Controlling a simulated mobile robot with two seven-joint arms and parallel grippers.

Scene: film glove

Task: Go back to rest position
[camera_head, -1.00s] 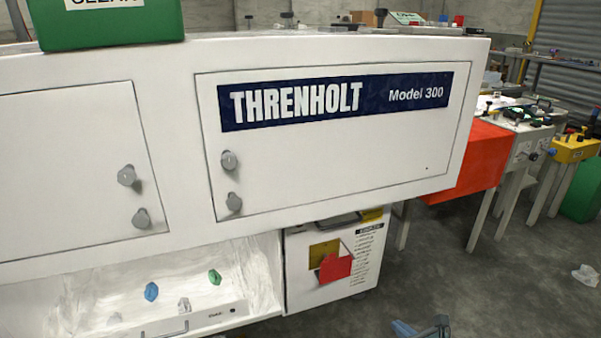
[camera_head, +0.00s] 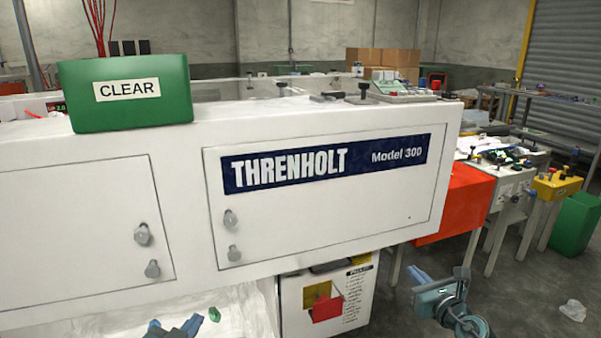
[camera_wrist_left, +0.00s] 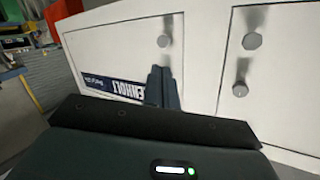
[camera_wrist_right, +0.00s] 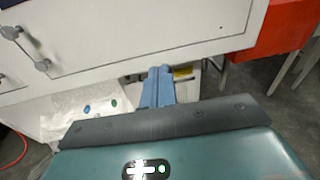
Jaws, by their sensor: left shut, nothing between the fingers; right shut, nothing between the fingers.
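My left gripper (camera_head: 190,326) shows at the bottom edge of the head view, in front of the lower opening of the white THRENHOLT machine. In the left wrist view its dark fingers (camera_wrist_left: 161,86) are together and empty, with the machine's door panels behind them. My right gripper (camera_head: 419,275) is at the lower right of the head view, in front of the floor and to the right of the machine's lower cabinet. In the right wrist view its blue fingers (camera_wrist_right: 158,86) are together with nothing between them.
The white machine (camera_head: 330,220) fills the left and middle, with a green CLEAR box (camera_head: 125,115) on top. A blue piece (camera_wrist_right: 87,108) and a green piece (camera_wrist_right: 113,103) lie in its lower opening. A red block (camera_head: 455,205) and workbenches stand right.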

